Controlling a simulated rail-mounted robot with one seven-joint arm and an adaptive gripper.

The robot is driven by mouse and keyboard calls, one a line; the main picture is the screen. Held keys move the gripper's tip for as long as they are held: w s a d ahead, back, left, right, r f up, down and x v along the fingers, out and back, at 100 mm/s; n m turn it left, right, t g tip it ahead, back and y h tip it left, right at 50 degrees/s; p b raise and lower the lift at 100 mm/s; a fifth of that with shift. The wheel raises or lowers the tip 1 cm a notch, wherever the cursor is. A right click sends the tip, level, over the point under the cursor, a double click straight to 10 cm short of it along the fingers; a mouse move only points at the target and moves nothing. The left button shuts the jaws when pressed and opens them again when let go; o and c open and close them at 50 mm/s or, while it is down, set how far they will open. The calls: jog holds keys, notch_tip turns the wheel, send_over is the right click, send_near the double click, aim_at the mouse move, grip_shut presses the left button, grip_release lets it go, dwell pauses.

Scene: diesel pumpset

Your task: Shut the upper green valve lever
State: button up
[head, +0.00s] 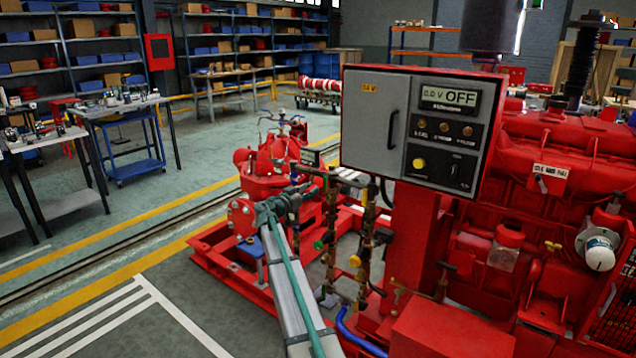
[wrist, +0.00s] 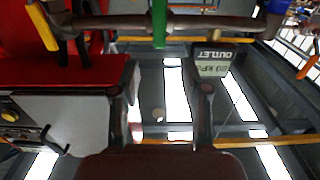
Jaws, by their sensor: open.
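The green valve lever (wrist: 159,22) shows at the top middle of the wrist view, on a grey horizontal pipe (wrist: 205,22). My gripper (wrist: 162,90) is open, with its two fingers apart and nothing between them. The lever lies beyond the fingertips, roughly in line with the gap, and I see no contact. In the head view, my arm reaches to the pipework left of the control box. A green part (head: 320,244) shows there on the vertical pipes; I cannot tell whether it is the same lever.
A grey control box (head: 375,122) reading OFF stands right of the pipes. A yellow handle (head: 354,261) is low on the pipes.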

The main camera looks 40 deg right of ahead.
aim_at(324, 181)
jog(key=p+x, duration=0.1)
jog(key=x, duration=1)
jog(key=shift+f+p, duration=0.1)
jog(key=shift+p, duration=0.2)
jog(key=shift+a, duration=0.1)
jog(key=shift+c, duration=0.3)
grip_shut()
